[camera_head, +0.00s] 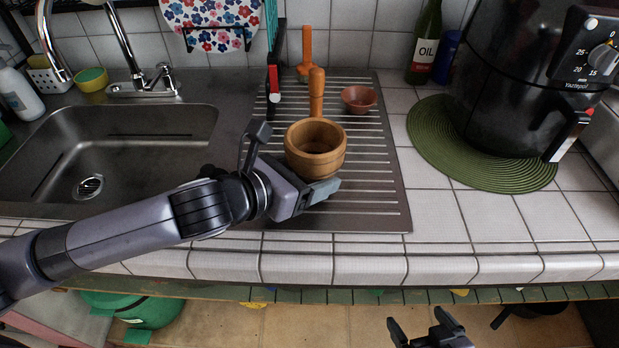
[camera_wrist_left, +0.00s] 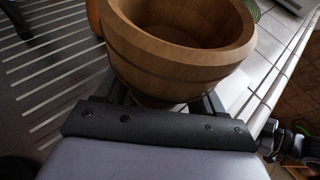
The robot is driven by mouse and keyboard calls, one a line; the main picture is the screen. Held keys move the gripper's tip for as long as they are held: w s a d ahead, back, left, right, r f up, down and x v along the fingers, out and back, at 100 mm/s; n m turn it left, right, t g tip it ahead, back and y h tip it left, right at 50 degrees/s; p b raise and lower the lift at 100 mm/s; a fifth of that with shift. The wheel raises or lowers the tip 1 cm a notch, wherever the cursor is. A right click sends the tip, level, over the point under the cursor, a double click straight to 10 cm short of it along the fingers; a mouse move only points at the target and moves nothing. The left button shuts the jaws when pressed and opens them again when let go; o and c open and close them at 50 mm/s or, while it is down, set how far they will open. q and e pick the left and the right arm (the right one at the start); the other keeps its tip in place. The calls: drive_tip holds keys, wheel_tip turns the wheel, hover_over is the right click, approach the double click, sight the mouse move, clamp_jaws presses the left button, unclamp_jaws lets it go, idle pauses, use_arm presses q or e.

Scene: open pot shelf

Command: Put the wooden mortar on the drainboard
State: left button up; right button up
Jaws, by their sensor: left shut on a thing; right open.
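The wooden mortar (camera_head: 315,147) is upright over the ridged metal drainboard (camera_head: 375,205), right of the sink. My left gripper (camera_head: 318,187) is shut on its lower part, coming from the front left. In the left wrist view the mortar (camera_wrist_left: 180,65) fills the upper middle, its narrow base between the fingers. Whether its underside touches the drainboard is hidden. My right gripper (camera_head: 422,332) is open and empty, low in front of the counter.
A wooden pestle-like handle (camera_head: 317,92) stands just behind the mortar, its lower end hidden. A small clay bowl (camera_head: 359,98) sits at the back right of the drainboard. A black air fryer (camera_head: 520,80) stands on a green mat (camera_head: 430,140). The drainboard's front right is clear.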

use_arm(q)
drive_tip(key=shift+f, duration=0.55)
drive_tip(key=shift+f, duration=0.15)
drive_tip(key=o, duration=1.3)
drive_tip(key=shift+f, duration=0.1)
drive_tip(key=shift+r, duration=0.25)
drive_tip(key=v, duration=1.2)
